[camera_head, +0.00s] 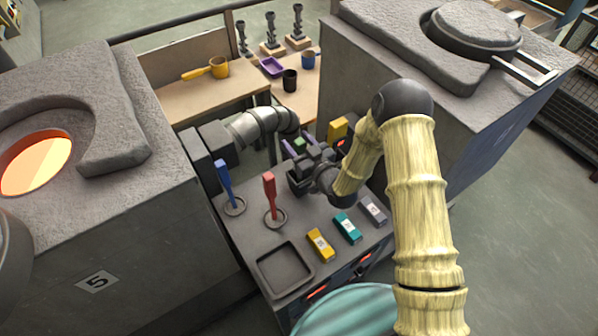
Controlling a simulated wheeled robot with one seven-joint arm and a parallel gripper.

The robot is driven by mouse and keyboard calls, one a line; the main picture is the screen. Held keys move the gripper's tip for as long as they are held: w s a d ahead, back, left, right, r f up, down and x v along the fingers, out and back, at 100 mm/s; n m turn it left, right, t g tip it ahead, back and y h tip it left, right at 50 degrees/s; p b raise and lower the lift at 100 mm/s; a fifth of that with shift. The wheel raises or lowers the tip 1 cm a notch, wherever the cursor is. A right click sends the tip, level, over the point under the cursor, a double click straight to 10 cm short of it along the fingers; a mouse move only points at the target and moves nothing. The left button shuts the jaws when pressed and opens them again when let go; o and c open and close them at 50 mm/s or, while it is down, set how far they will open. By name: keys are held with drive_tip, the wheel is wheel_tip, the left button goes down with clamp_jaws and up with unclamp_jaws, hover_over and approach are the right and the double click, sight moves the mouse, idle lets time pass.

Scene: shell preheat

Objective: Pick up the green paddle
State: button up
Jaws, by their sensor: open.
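A small green piece (299,142), which looks like the top of the green paddle, shows just behind my gripper. Its lower part is hidden by my gripper. My gripper (299,178) is dark grey and open, over the back part of the grey worktop, in front of the green piece. I cannot tell whether they touch. A red paddle (269,189) and a blue paddle (224,178) stand upright in round holders to the left of my gripper.
Yellow (320,244), teal (347,227) and grey (373,210) blocks lie along the worktop's right side. An empty square tray (268,266) is at its front. Large stone furnaces stand left (130,225) and right (350,90). A metal pipe (262,122) is behind.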

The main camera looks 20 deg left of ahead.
drive_tip(key=shift+w+a, duration=0.35)
drive_tip(key=shift+a, duration=0.1)
drive_tip(key=c, duration=1.1)
